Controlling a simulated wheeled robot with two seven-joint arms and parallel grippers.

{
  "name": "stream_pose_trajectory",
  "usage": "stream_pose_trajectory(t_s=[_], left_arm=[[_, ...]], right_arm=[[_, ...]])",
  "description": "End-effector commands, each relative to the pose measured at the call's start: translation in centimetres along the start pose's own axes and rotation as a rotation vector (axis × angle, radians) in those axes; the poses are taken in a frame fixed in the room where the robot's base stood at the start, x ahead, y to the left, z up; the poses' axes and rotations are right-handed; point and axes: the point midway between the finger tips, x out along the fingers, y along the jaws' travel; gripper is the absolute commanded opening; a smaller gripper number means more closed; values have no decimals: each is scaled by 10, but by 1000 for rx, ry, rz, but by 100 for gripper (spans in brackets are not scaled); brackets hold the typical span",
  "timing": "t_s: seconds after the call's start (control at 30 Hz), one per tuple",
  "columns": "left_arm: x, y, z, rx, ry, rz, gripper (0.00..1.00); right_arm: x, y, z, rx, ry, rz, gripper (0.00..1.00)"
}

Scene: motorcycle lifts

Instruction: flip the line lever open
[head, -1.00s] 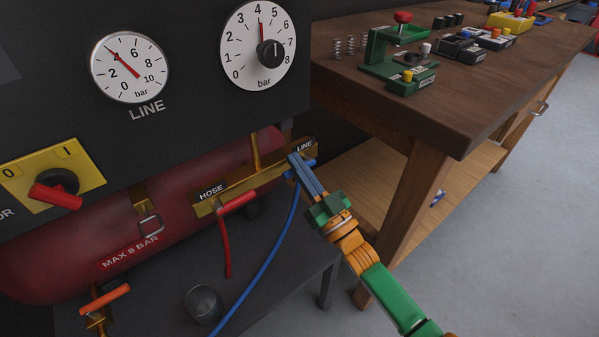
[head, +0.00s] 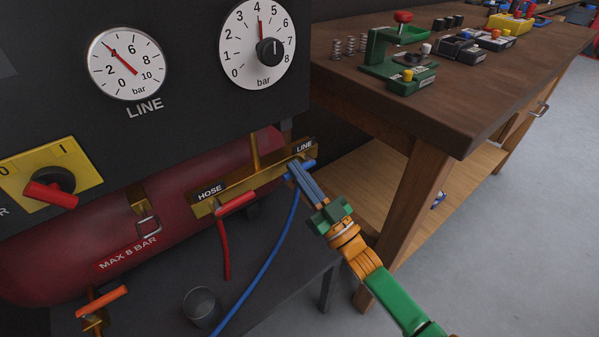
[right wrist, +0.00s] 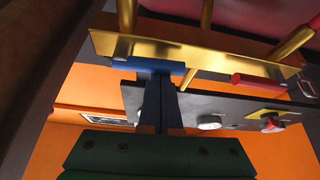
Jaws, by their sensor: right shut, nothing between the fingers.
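The line lever is a blue handle (head: 307,164) under the LINE label at the right end of a brass manifold (head: 238,183). It lies along the manifold, much like the red lever under HOSE. My right gripper (head: 294,168) is shut with nothing between its blue fingers. Its fingertips are at the blue lever and cover part of it in the head view. In the right wrist view the blue lever (right wrist: 150,66) crosses just beyond the fingertips (right wrist: 160,78); I cannot tell whether they touch it. My left gripper is not in view.
The red hose lever (head: 237,202) sits left of the blue one. Red and blue hoses hang below the manifold. A red tank (head: 90,240) lies behind. A wooden workbench (head: 460,110) stands close on the right. A grey cup (head: 202,307) stands below.

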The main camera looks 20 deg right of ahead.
Motion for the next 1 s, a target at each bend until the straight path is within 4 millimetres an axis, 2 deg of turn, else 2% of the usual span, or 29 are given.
stream_pose_trajectory(t_s=[0.27, 1.0], left_arm=[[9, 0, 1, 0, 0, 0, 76], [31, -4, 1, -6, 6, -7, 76]], right_arm=[[-4, -1, 8, -114, -2, -59, 0], [-17, 7, 33, -732, -1, -379, 0]])
